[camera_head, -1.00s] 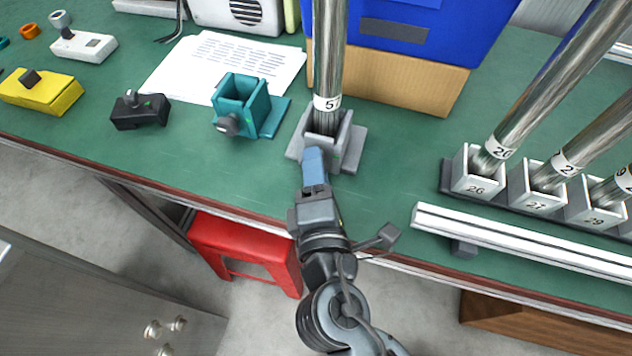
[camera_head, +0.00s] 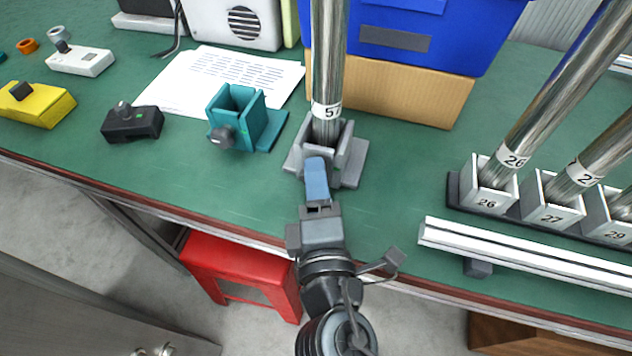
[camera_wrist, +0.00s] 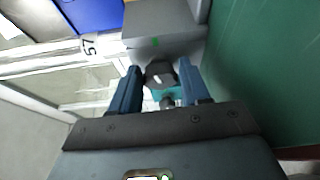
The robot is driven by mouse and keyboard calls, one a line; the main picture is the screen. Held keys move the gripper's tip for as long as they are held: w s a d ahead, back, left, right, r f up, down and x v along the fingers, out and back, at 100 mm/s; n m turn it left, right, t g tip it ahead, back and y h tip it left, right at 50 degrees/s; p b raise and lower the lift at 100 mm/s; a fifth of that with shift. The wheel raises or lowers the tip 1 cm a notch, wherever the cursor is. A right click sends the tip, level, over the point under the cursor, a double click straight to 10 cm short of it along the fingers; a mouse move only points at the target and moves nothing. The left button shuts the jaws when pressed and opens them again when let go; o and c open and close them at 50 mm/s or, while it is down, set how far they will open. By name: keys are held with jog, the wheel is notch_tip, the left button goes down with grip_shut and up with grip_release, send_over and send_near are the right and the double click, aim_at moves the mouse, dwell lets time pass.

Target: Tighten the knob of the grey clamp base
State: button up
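The grey clamp base (camera_head: 352,165) stands on the green bench with an upright metal tube (camera_head: 328,75) labelled 57 in it. My gripper (camera_head: 315,165) is at the base's near side, its blue fingers pointing at it; they hide the knob in the head view. In the wrist view, the dark knob (camera_wrist: 160,73) sits between the tips of my gripper (camera_wrist: 160,82). The fingers are apart, with a narrow gap showing on each side of the knob. The clamp body (camera_wrist: 165,22) is just beyond, with a small green mark.
A teal clamp (camera_head: 238,120), a black clamp (camera_head: 132,122) and a yellow clamp (camera_head: 38,105) stand to the left. A blue bin (camera_head: 430,40) is behind. Numbered white sockets (camera_head: 490,195) with tubes and a white rail (camera_head: 520,250) lie to the right.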

jog(key=o, duration=0.3)
jog(key=shift+o, duration=0.2)
jog(key=shift+s+d+r+b, duration=0.1)
jog(key=shift+s+b, duration=0.15)
jog(key=shift+s, duration=1.7)
jog(key=shift+s+d+b, duration=0.1)
jog(key=shift+s+b, duration=0.1)
jog(key=shift+s, duration=1.75)
jog(key=shift+a, duration=0.1)
